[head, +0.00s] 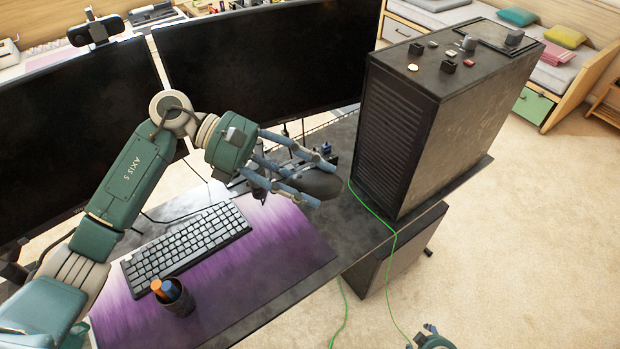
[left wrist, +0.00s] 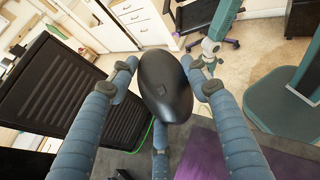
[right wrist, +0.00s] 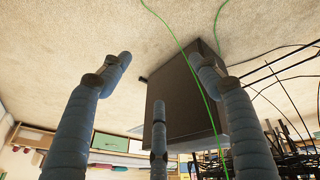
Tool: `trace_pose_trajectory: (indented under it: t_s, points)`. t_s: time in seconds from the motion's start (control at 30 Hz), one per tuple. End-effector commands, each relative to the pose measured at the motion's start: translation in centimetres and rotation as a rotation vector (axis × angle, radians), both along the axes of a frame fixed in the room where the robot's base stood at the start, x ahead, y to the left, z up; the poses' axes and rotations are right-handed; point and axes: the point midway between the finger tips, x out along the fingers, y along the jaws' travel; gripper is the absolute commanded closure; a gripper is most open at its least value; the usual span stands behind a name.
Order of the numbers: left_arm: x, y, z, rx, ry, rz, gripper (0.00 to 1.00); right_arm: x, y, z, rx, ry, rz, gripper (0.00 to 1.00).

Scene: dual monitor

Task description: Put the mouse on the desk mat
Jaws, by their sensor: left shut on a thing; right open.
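The dark mouse (head: 318,184) is held between the fingers of my left gripper (head: 300,172), and it also shows in the left wrist view (left wrist: 166,86). My left gripper is shut on it, near the right edge of the mat. The purple desk mat (head: 275,255) lies on the dark desk under the keyboard. The mouse looks raised, but its exact height is hard to tell. My right gripper (head: 432,340) barely shows at the bottom edge of the head view. In the right wrist view its fingers (right wrist: 160,80) are spread and empty.
A keyboard (head: 190,245) and a pen cup (head: 175,298) stand on the mat's left part. A black computer tower (head: 440,110) stands right of my left gripper. Two monitors (head: 265,65) are behind. A green cable (head: 385,222) hangs over the desk edge. The mat's right part is clear.

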Motion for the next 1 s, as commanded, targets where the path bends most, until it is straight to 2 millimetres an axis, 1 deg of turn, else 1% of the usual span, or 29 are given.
trace_pose_trajectory:
  t_s: [0.03,0.07,0.1,0.17,0.2,0.27,0.3,0.4,0.5,0.6,0.7,0.87,1.0]
  points:
    - [0.0,0.0,0.0,-0.001,0.0,0.0,0.95,-2.7,1.3,-1.2,0.016,0.036,-0.005,0.37]
    - [0.0,0.0,0.0,-0.001,0.0,0.0,0.95,-4.1,1.9,-1.8,0.025,0.054,-0.011,0.37]
    - [0.0,0.0,0.0,-0.001,0.0,0.0,0.95,-6.1,2.7,-2.6,0.035,0.08,-0.016,0.37]
    - [0.0,0.0,0.0,-0.001,0.0,0.0,0.95,-8.9,4.0,-3.6,0.05,0.116,-0.025,0.37]
    - [0.0,0.0,0.0,-0.001,0.0,0.0,0.95,-10.8,4.8,-4.2,0.061,0.14,-0.031,0.37]
    - [0.0,0.0,0.0,-0.001,0.0,0.0,0.95,-13.6,6.0,-4.9,0.074,0.174,-0.038,0.37]
    - [0.0,0.0,0.0,-0.001,0.0,0.0,0.95,-15.4,6.7,-5.3,0.083,0.195,-0.045,0.37]
    - [0.0,0.0,0.0,-0.001,0.0,0.0,0.95,-19.3,8.4,-6.1,0.102,0.242,-0.057,0.37]
    - [0.0,0.0,0.0,-0.001,0.0,0.0,0.95,-22.2,9.5,-6.5,0.116,0.277,-0.066,0.37]
    - [0.0,0.0,0.0,-0.001,0.0,0.0,0.95,-24.1,10.3,-6.7,0.124,0.3,-0.073,0.37]
    - [0.0,0.0,0.0,-0.001,0.0,0.0,0.95,-25.0,10.7,-6.8,0.128,0.311,-0.075,0.37]
    - [0.0,0.0,0.0,-0.001,0.0,0.001,0.95,-25.2,10.8,-6.8,0.129,0.313,-0.077,0.37]
    - [-0.5,0.3,0.2,-0.002,0.0,0.033,0.95,-25.2,10.8,-6.8,0.129,0.313,-0.077,0.37]
